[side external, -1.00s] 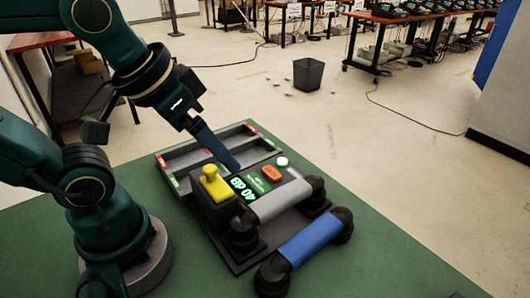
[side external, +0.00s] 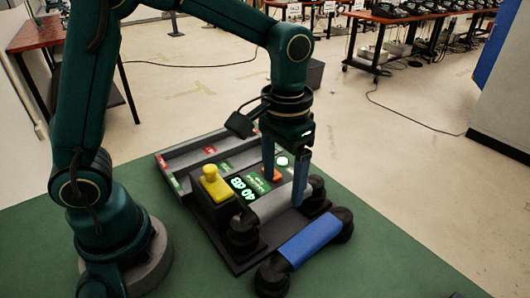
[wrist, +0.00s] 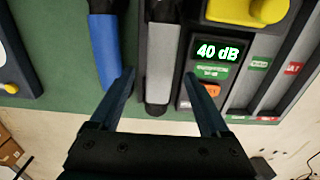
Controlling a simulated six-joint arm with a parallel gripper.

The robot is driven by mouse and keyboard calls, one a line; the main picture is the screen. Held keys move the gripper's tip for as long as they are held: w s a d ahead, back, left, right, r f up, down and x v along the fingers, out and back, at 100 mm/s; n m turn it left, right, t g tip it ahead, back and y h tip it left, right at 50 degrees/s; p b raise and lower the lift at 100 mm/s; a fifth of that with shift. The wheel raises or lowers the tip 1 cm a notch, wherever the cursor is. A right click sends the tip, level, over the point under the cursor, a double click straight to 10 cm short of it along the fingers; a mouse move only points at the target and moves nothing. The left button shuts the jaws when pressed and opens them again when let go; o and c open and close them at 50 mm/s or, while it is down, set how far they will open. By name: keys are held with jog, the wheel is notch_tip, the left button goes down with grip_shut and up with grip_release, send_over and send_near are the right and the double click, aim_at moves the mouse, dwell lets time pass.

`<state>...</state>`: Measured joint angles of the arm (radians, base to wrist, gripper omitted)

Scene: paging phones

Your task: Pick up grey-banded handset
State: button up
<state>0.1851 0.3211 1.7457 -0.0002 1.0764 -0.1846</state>
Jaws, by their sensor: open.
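The grey-banded handset (side external: 285,203) has a grey grip and black ends and lies at the right side of the paging phone base (side external: 232,262). In the wrist view the grey-banded handset (wrist: 160,60) runs upright in the picture, between the two fingers. My gripper (side external: 284,188) is open and points down over the handset. In the side view one finger is by the orange button and the other is in front of the handset. In the wrist view my gripper (wrist: 159,75) has a finger on each side of it. I cannot tell the exact fingertip height.
A blue-banded handset (side external: 310,243) lies on the green table (side external: 395,265), close beside the grey one. A yellow knob (side external: 215,183), an orange button (side external: 271,174) and a lit display (wrist: 215,50) are on the base. The green table is clear at the right.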

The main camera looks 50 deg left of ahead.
aim_at(281, 194)
jog(key=shift+f, duration=2.05)
grip_shut()
